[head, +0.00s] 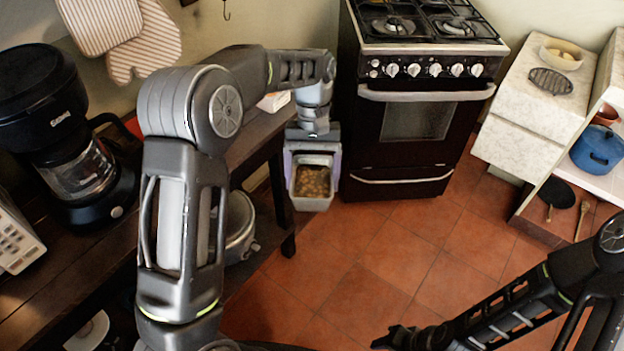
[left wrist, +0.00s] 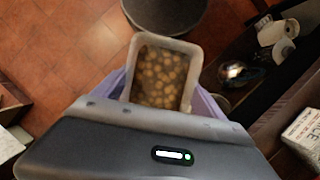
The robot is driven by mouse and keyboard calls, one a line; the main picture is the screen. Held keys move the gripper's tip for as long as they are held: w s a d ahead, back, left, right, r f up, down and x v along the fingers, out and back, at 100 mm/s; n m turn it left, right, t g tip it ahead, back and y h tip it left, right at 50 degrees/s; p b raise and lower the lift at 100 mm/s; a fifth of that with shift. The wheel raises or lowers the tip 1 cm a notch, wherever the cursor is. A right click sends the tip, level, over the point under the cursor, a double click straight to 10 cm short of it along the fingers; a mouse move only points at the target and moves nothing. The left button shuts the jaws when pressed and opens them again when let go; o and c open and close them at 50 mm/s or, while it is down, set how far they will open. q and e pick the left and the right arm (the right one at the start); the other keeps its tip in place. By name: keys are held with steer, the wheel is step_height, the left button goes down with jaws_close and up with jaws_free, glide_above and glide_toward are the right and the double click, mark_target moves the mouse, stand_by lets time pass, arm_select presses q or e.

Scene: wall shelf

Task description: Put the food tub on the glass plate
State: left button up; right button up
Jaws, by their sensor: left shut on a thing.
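The food tub (head: 312,201) is a pale, open-topped tub with brown, lumpy food in it. My left gripper (head: 313,158) is shut on it and holds it in the air over the floor, between the dark table and the stove. In the left wrist view the tub (left wrist: 137,52) sits beyond the gripper body, its round food pieces showing; the fingers are mostly hidden. My right gripper (head: 398,340) is at the bottom edge of the head view, dark and empty-looking, far from the tub. I cannot make out the glass plate in either view.
The dark wooden table (head: 262,133) is beside the tub on the left, with a coffee maker (head: 72,140) on it. A pot (head: 240,225) is under the table. The stove (head: 412,120) stands behind. The tiled floor (head: 350,270) is clear in the middle.

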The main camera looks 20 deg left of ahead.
arm_select(q)
steer(key=shift+f+n, duration=0.2)
steer(key=shift+n, duration=0.5)
steer(key=shift+n+h, duration=0.4)
steer(key=n, duration=0.1)
steer(key=w+r+n+h, duration=0.1)
steer(key=n, duration=0.1)
steer(key=a+n+t, duration=0.1)
steer(key=shift+w+r+n, duration=0.3)
steer(key=w+a+r+n+t+y+p, duration=0.1)
steer(key=w+a+r+n+t+p, duration=0.25)
steer(key=r+n, duration=0.5)
steer(key=w+a+r+n+t+p, duration=0.1)
steer(key=w+a+r+n+t, duration=0.4)
steer(key=n, duration=0.7)
steer(key=s+a+r+n+y+p, duration=0.1)
steer(key=s+a+r+n+p, duration=0.1)
steer(key=a+r, duration=0.4)
steer(key=s+a+r+n+g+y+p, duration=0.1)
steer(key=a+r+n, duration=0.4)
steer(key=r, duration=0.6)
steer(key=shift+s+a+r+y+p, duration=0.3)
steer(key=shift+a+y+p, duration=0.2)
steer(key=shift+a+p, duration=0.5)
steer(key=shift+s+a, duration=0.1)
